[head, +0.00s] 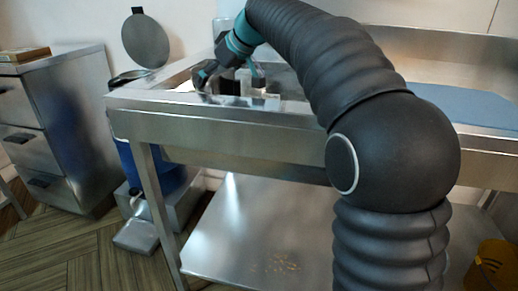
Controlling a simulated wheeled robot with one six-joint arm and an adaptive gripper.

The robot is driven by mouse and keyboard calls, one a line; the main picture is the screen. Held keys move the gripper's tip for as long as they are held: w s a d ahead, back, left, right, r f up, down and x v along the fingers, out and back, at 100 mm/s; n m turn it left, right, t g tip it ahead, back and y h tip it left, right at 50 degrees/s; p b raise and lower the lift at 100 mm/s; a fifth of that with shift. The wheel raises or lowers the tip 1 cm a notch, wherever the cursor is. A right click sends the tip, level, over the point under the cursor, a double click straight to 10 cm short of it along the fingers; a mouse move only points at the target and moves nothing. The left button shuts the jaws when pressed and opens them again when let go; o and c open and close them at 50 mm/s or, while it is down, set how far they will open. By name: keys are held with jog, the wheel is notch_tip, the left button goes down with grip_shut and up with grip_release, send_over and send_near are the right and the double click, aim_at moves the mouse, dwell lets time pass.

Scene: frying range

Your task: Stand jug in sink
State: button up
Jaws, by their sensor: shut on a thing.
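My gripper (231,76) reaches down over the sink (184,87) at the left end of the steel counter. Its dark fingers with teal parts are shut on a pale thing, seemingly the jug (244,77), which shows only in part between them. A dark patch shows just below the fingers. The sink's front rim and my gripper hide the jug's lower part, so I cannot tell whether it touches the sink floor or how upright it is.
A blue mat (470,104) lies on the counter at the right. A steel drawer cabinet (62,125) stands at the left. A pedal bin (150,190) with its round lid (146,40) raised is beside the counter. A yellow bucket (494,268) is at lower right.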

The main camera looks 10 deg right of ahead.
notch_tip(320, 180, down, 12)
jog(key=shift+r+b, duration=0.1)
jog(key=shift+b, duration=1)
jog(key=o, duration=1.3)
jog(key=shift+r, duration=0.1)
jog(key=shift+v, duration=3.7)
